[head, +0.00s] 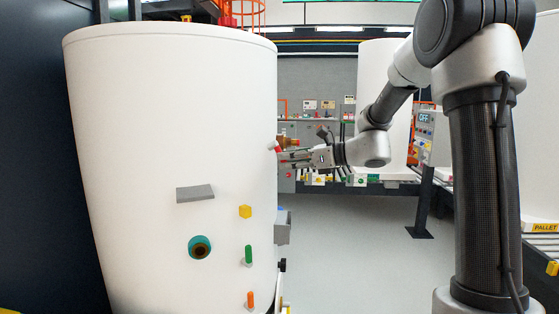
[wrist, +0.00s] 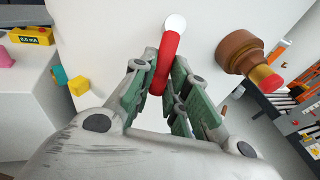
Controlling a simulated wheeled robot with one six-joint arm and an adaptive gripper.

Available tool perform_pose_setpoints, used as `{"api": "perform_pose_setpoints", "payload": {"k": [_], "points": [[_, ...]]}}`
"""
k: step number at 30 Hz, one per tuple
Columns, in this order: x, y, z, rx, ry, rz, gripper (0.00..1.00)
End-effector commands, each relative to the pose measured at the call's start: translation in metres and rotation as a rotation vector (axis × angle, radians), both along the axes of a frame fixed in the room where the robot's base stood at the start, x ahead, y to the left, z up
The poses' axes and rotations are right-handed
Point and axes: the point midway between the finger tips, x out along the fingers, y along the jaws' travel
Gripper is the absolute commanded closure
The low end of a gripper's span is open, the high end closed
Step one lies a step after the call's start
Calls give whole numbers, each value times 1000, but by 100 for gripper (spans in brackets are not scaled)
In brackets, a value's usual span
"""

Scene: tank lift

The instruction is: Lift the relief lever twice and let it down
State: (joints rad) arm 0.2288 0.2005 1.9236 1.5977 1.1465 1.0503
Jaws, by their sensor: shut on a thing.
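The red relief lever (wrist: 167,60) sticks out from a round white boss (wrist: 175,22) on the white tank wall. In the wrist view my gripper (wrist: 160,78) has its green-padded fingers on both sides of the lever, shut on it. The lever's lower end is between the fingers and partly hidden. In the head view my gripper (head: 284,157) is at the right edge of the big white tank (head: 165,130), and a small bit of the red lever (head: 275,148) shows at its fingertips.
A brass fitting with a red tip (wrist: 238,50) juts out close to the right of my gripper. A yellow block (head: 245,211), a grey ledge (head: 195,193), a teal-ringed port (head: 200,247) and green and orange handles sit lower on the tank. Clear floor (head: 365,245) lies to the right.

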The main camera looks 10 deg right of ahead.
Motion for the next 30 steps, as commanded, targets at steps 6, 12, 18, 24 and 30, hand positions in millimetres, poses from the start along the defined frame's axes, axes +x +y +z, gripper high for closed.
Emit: {"api": "perform_pose_setpoints", "payload": {"k": [6, 12, 18, 24, 30], "points": [[1, 4, -10, 83, -46, 3, 100], [3, 7, -15, 168, -110, 4, 100], [3, 8, -15, 180, -122, 3, 100], [4, 9, -17, 191, -126, 5, 100], [8, 14, -24, 291, -191, 5, 100]]}}
